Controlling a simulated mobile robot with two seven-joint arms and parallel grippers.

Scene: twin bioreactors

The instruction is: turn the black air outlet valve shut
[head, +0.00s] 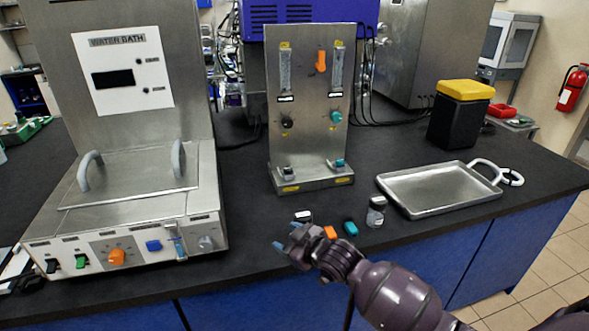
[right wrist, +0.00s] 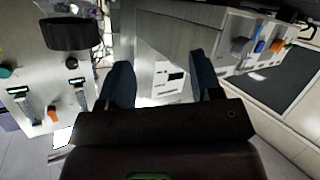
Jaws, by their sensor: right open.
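The steel gas panel (head: 309,105) stands upright at the back of the bench. On its left side are a black knob (head: 287,123) on the face and a lower black valve (head: 289,172) at the base. I cannot read labels telling which is the air outlet. The panel is upside down in the right wrist view, where a large black knob (right wrist: 70,33) is close at the upper left, beside the fingers. My right gripper (head: 287,236) is open and empty, low in front of the panel, apart from both knobs. My left gripper is out of view.
The water bath (head: 136,200) stands left of the panel. Teal valves (head: 338,163) sit beside the black ones.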

